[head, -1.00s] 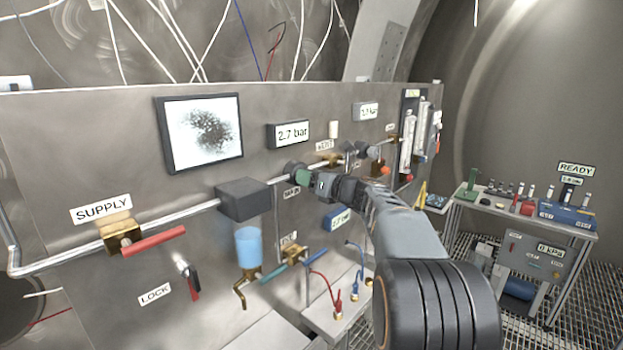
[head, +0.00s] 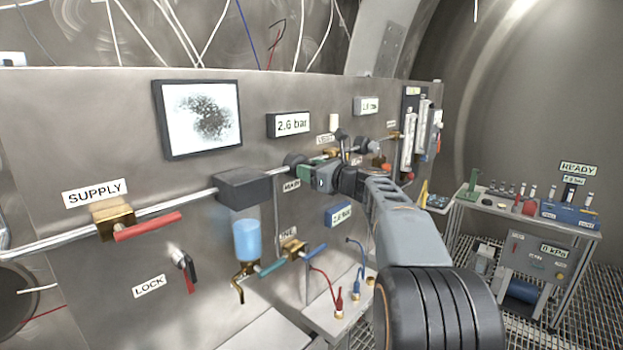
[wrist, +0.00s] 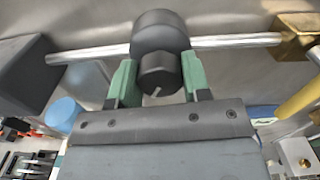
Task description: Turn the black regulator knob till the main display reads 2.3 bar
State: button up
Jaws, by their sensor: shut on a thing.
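The black regulator knob (wrist: 157,72) sits between the two green fingers of my gripper (wrist: 158,80) in the wrist view. A small light mark shows on its face. The round black regulator body (wrist: 158,30) is behind it on the steel pipe. In the head view my gripper (head: 306,172) is shut on the knob, which it mostly hides; the regulator body (head: 294,160) shows just beyond it. The main display (head: 289,125) on the panel reads 2.6 bar.
The supply valve with a red handle (head: 148,226) and a dark box (head: 245,188) are on the pipe to the left. A blue cup (head: 247,240) hangs below. A small blue display (head: 339,214) is below my gripper. A bench (head: 520,218) stands at right.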

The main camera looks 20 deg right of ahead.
jog(key=shift+f+n+b, duration=0.1)
jog(key=shift+n+b, duration=1.25)
jog(key=shift+n, duration=0.45)
jog(key=o, duration=0.9)
jog(key=b+v, duration=0.3)
jog(key=v, duration=1)
jog(key=shift+s+d, duration=0.2)
jog(key=shift+s, duration=0.15)
